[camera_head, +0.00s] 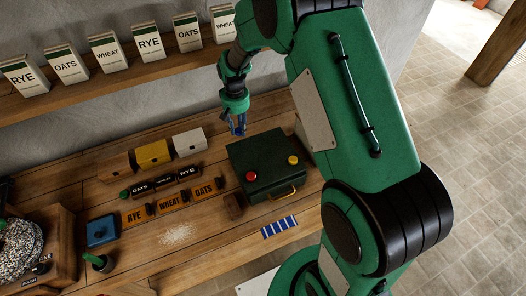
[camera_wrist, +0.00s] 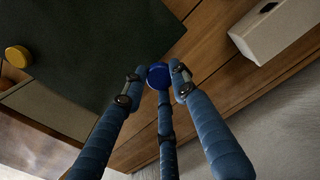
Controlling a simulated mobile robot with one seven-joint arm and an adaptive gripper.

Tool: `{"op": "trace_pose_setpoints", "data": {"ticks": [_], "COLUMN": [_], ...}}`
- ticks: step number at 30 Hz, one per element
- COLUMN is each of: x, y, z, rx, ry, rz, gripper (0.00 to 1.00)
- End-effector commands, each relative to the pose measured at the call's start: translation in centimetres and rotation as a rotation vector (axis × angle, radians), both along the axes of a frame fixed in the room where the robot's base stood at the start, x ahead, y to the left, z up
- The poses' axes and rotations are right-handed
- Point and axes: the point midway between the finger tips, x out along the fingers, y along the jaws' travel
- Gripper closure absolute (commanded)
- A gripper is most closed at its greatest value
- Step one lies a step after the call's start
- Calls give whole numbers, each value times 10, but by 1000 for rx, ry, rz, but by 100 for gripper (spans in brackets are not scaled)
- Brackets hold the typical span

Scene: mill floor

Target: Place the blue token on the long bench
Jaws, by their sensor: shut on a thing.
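The blue token (camera_wrist: 158,75) is a small round blue piece, seen in the wrist view between the fingertips of my gripper (camera_wrist: 157,83). The three blue fingers are closed around it. In the head view my gripper (camera_head: 238,129) points down over the back of the long bench (camera_head: 215,245), a wooden surface, just behind the dark green box. The token is too small to make out clearly there. I cannot tell how far the token is from the wood.
The dark green box (camera_head: 262,178) has red and yellow buttons and shows beside the fingers in the wrist view (camera_wrist: 85,50). A white box (camera_head: 189,142) stands left of my gripper. Labelled blocks (camera_head: 172,200) and a blue box (camera_head: 101,231) stand farther left. A shelf (camera_head: 110,82) holds several cartons.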

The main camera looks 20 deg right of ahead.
Motion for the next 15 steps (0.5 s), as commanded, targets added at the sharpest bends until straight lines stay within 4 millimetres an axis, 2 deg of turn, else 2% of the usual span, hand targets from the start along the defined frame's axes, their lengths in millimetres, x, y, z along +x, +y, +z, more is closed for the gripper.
{"op": "trace_pose_setpoints", "data": {"ticks": [8,15], "x": [-68,-136], "y": [-17,-30], "z": [10,14], "rx": [1,3], "ry": [-1,-1], "rz": [-172,-342], "gripper": [86,86]}}
